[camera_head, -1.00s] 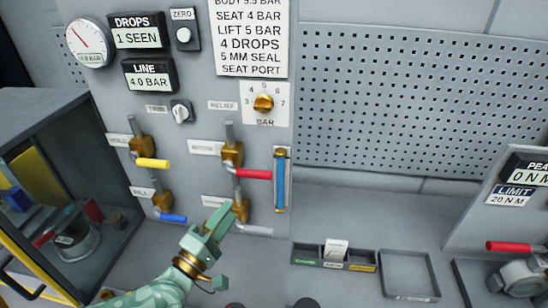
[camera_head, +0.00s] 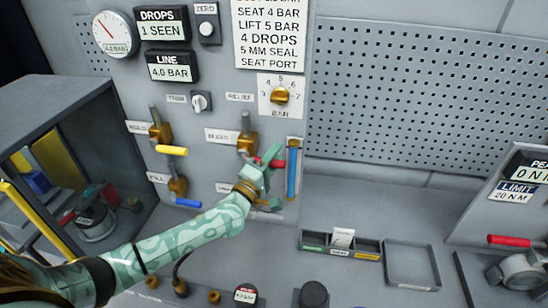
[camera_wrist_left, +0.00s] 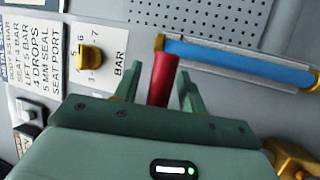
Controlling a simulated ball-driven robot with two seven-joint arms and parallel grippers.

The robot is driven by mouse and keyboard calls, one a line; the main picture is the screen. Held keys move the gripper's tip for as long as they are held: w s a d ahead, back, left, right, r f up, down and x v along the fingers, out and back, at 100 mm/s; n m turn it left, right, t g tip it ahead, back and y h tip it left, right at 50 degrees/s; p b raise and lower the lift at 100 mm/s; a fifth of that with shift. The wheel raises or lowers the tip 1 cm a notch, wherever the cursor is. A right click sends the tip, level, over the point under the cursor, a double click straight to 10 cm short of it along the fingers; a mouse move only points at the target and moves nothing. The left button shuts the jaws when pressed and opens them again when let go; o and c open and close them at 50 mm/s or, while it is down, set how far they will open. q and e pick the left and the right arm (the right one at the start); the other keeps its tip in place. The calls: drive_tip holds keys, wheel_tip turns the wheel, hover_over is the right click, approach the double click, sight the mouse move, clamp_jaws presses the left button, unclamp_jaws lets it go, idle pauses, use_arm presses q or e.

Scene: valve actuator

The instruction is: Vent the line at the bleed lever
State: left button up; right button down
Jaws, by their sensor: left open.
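The bleed lever has a red handle (camera_head: 280,163), pointing right from a brass valve (camera_head: 247,145) beside the label reading BLEED (camera_head: 222,136). My left gripper (camera_head: 272,157) is open at this handle and hides part of it. In the left wrist view, the red handle (camera_wrist_left: 162,80) stands between the two spread fingers (camera_wrist_left: 157,84), with gaps at its sides. The line display (camera_head: 170,66) reads 4.0 BAR, and the drops display (camera_head: 162,28) reads 1 SEEN. My right gripper is not in view.
A blue sight tube (camera_head: 293,170) stands just right of the red handle. Yellow (camera_head: 172,150) and blue (camera_head: 188,203) levers are to the left. The relief knob (camera_head: 280,96) is above. My gripper covers the lower valve. A small tray (camera_head: 412,262) lies on the bench.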

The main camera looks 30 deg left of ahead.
use_arm(q)
drive_tip(key=shift+s+d, duration=0.1)
clamp_jaws()
drive_tip(key=shift+r, duration=0.15)
wheel_tip(320, 180, up, 7)
drive_tip(key=n+y+b, duration=0.3)
drive_tip(key=n+y, duration=0.9)
drive_tip(key=n, duration=1)
hover_over(243, 154)
drive_tip(key=d, duration=0.2)
drive_tip(key=shift+w+a+r+t, duration=0.15)
drive_tip(key=shift+w+r+t, duration=0.05)
drive_tip(key=shift+t, duration=0.2)
drive_tip(key=shift+s+a+r+n+g+y, duration=0.1)
drive_tip(key=shift+a+n+g+y, duration=0.3)
drive_tip(key=shift+n, duration=0.45)
drive_tip(key=shift+s+a+n+g+y, duration=0.1)
drive_tip(key=shift+a+n+g+y, duration=0.3)
drive_tip(key=shift+n, duration=0.45)
